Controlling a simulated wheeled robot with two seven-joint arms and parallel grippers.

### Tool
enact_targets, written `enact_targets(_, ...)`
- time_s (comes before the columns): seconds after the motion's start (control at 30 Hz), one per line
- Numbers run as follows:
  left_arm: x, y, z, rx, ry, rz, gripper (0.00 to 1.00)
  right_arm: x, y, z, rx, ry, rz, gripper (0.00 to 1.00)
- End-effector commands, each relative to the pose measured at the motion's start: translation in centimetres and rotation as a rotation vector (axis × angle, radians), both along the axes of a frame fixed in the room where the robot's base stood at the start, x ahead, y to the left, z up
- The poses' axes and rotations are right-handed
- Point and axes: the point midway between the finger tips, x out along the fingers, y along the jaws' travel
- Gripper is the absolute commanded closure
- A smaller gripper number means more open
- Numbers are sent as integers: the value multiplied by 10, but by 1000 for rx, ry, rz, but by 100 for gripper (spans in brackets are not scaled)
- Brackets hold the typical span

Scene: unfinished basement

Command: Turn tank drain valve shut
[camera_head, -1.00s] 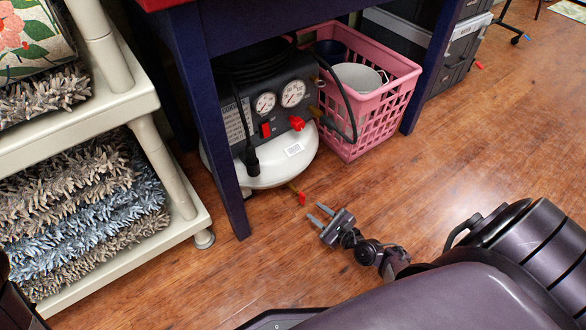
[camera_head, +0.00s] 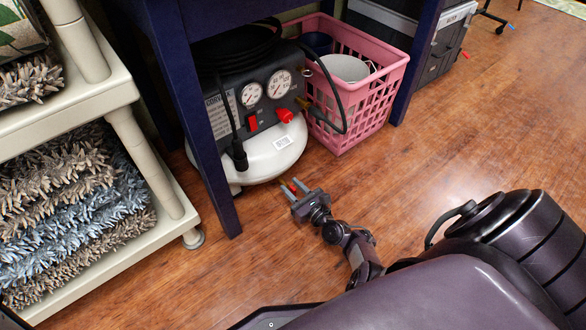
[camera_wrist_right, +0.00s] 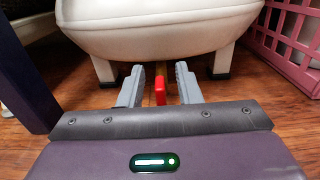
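The air compressor's white tank (camera_head: 272,152) stands on the floor under the blue table. Its red drain valve handle (camera_wrist_right: 160,91) sits low beneath the tank. In the right wrist view it stands upright between the two grey fingers, with a gap on each side. My right gripper (camera_head: 294,189) is open around the handle near the floor; the wrist view also shows its fingers (camera_wrist_right: 159,86). In the head view the fingers partly hide the handle (camera_head: 293,186). I see no contact between fingers and handle. My left gripper is out of view.
A blue table leg (camera_head: 200,130) stands just left of the compressor. A pink basket (camera_head: 350,115) stands close on its right. A beige shelf (camera_head: 165,235) with shaggy rugs is at the left. The wooden floor to the right is clear.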

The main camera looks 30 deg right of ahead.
Motion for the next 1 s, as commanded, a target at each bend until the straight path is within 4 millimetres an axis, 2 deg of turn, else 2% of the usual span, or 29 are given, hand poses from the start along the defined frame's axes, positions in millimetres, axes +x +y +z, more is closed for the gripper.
enact_targets(0.1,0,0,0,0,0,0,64,0,0,0,0,0,0,70)
enact_targets(0.33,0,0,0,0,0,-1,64,0,0,0,-1,0,0,100)
enact_targets(0.73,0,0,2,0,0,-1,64,0,1,1,-36,-3,2,100)
enact_targets(1.0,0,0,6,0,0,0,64,-1,5,1,-193,-15,2,100)
